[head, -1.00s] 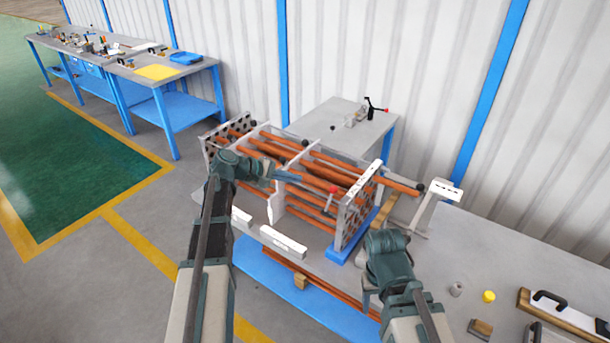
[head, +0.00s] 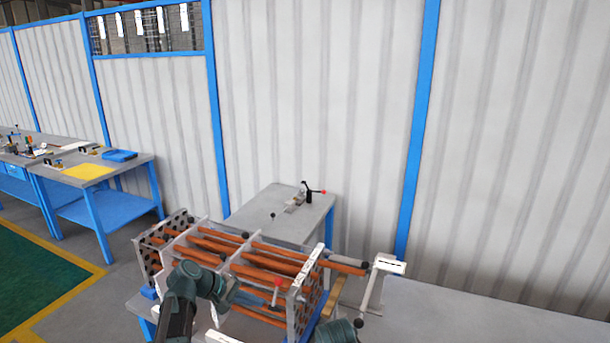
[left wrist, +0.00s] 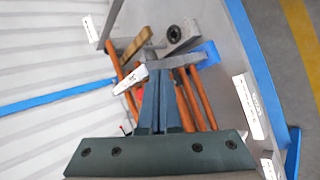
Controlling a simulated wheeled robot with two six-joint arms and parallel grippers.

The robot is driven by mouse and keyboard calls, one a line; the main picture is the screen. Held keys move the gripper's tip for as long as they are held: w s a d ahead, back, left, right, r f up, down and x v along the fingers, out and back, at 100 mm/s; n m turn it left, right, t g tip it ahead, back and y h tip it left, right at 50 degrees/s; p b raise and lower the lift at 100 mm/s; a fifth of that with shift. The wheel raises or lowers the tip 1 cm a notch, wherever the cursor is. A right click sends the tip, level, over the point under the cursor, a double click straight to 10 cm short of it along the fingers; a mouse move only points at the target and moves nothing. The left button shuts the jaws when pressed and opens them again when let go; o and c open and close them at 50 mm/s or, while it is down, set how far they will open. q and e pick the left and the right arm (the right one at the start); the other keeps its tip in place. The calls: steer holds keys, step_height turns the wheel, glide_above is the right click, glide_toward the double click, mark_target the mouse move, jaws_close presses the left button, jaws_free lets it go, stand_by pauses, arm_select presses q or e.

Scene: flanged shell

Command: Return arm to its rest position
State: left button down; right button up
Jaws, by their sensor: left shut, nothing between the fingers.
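My left gripper (head: 266,297) is over the near side of a frame of orange tubes (head: 212,246) in the head view. Its fingers are together with nothing between them, and they also show shut in the left wrist view (left wrist: 159,78). The tubes run between a perforated plate at the left (head: 150,262) and another perforated plate at the right (head: 306,296). Whether the gripper touches the tubes I cannot tell. Part of my right arm shows at the bottom edge of the head view; its gripper is out of view.
A white stand (head: 376,288) is right of the frame, with a grey bench surface (head: 480,312) beyond it. Blue-legged benches are at the far left. A corrugated wall closes the back.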

arm_select(q)
steer(key=s+d+f+m+g+y+b, duration=0.1)
steer(key=s+d+f+m+y, duration=0.2)
steer(key=s, duration=0.4)
steer(key=s+d+f+m+g+y+b, duration=0.2)
steer(key=s+d+f+m+y, duration=0.1)
steer(key=s, duration=0.5)
steer(key=s+d+f+m+g+y+b, duration=0.1)
steer(key=s+d+f+m+y, duration=0.3)
steer(key=s, duration=0.4)
steer(key=shift+d+f+m+g+b, duration=0.4)
steer(key=shift+f+m, duration=0.4)
steer(key=shift+f, duration=0.55)
steer(key=shift+d, duration=0.1)
